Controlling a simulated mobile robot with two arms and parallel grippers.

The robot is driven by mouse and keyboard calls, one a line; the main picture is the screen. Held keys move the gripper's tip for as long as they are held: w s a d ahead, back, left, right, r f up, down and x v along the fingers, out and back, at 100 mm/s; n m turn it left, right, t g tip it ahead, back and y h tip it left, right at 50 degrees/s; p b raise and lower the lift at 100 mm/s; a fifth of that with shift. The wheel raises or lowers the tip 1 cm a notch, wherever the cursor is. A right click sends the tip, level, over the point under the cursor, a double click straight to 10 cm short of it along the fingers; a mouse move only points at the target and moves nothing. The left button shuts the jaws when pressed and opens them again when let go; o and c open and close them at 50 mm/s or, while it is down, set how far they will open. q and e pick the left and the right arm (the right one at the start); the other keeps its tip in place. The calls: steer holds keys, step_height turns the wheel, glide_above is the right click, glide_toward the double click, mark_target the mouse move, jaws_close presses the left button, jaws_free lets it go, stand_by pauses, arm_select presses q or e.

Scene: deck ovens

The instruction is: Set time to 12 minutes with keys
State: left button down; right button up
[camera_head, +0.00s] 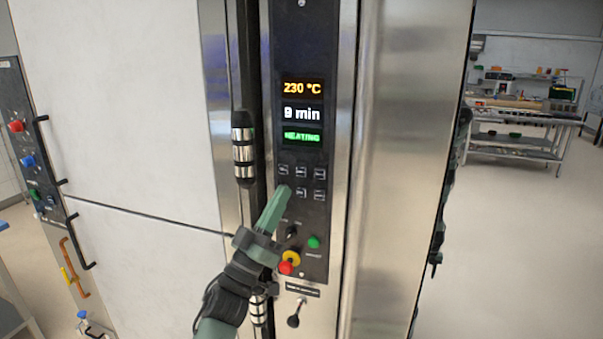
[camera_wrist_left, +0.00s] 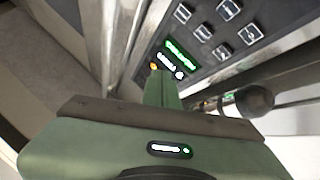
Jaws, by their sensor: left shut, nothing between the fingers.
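The oven's dark control panel (camera_head: 308,232) stands upright in the head view. Its display (camera_head: 302,113) reads "230 °C", "9 min" and a green "HEATING". Below are two rows of small keys (camera_head: 320,174); their labels are too small to read. My left gripper (camera_head: 284,190) is shut and empty, its fingertips over the left end of the lower row, hiding the key position there. I cannot tell whether they touch the panel. The left wrist view shows several keys (camera_wrist_left: 250,34) beyond the shut fingers (camera_wrist_left: 160,82). My right gripper is not in view.
A door handle (camera_head: 243,150) stands out left of the panel. Open floor lies to the right, before a distant workbench (camera_head: 515,150).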

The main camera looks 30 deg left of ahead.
mark_target(302, 171)
arm_select(q)
steer(key=shift+y, duration=0.3)
steer(key=shift+w+a+b, duration=0.35)
steer(key=shift+w+b, duration=0.15)
steer(key=shift+w, duration=0.9)
steer(key=shift+w+a+b, duration=0.3)
steer(key=shift+w+b, duration=0.2)
steer(key=shift+w, duration=0.9)
steer(key=shift+w+a+b, duration=0.35)
steer(key=shift+w+b, duration=0.15)
steer(key=shift+w, duration=0.9)
steer(key=shift+w, duration=0.1)
steer(key=shift+w+a, duration=0.1)
steer(key=shift+w, duration=0.2)
steer(key=shift+w+a, duration=0.1)
steer(key=shift+w, duration=0.25)
steer(key=shift+s, duration=0.1)
steer(key=shift+s+p, duration=0.3)
steer(key=shift+s, duration=0.2)
steer(key=shift+s+d, duration=0.2)
